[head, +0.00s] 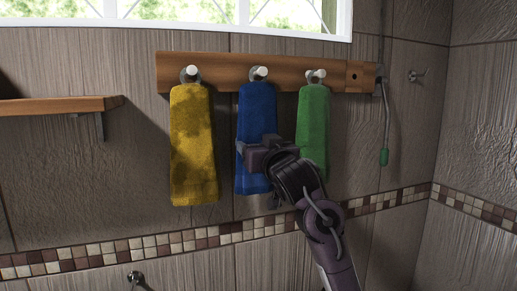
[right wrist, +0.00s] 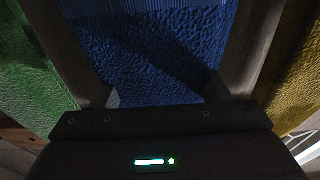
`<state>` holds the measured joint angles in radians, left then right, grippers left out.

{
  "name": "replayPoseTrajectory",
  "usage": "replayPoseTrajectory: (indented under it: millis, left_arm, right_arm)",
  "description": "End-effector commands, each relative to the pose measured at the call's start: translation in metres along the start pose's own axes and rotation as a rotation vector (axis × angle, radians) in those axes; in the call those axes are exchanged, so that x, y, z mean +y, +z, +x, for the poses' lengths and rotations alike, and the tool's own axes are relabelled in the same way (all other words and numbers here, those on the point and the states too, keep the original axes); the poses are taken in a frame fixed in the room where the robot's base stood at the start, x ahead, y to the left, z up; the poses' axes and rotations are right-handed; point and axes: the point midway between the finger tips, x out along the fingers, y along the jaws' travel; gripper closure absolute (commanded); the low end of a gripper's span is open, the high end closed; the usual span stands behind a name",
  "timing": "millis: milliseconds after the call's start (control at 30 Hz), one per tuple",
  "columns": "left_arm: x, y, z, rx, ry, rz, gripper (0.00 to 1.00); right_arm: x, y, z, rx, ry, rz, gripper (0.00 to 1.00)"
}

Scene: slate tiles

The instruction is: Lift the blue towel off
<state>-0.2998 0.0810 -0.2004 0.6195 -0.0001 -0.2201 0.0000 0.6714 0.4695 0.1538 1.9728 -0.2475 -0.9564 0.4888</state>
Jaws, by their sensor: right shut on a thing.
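The blue towel (head: 257,105) hangs from the middle peg (head: 260,73) of a wooden wall rack (head: 215,70). My right gripper (head: 256,150) is at the lower half of the towel, shut on it, and covers part of it. In the right wrist view the blue towel (right wrist: 150,50) fills the space between the two fingers (right wrist: 160,95). The towel's top is still over the peg. My left gripper is not in view.
A yellow towel (head: 193,140) hangs on the left peg and a green towel (head: 313,120) on the right peg, close beside the gripper. A wooden shelf (head: 60,106) is at the left. A cord with a green end (head: 384,157) hangs at the right.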

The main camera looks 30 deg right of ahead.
Motion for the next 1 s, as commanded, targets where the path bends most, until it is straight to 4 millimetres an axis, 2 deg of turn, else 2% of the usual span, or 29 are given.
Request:
replayPoseTrajectory:
  millis: [167,400,600,1000]
  left_arm:
    - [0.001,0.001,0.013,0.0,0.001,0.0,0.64]
    - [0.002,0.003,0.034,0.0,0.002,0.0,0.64]
    - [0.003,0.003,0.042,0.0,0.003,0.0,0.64]
    - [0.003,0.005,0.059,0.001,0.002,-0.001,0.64]
  right_arm:
    - [-0.001,-0.01,-0.003,0.005,-0.002,0.004,0.55]
    - [-0.001,-0.017,-0.057,0.008,-0.002,0.008,0.55]
    - [-0.001,-0.025,-0.099,0.007,-0.005,0.012,0.55]
    - [0.0,-0.033,-0.159,0.005,-0.001,0.005,0.55]
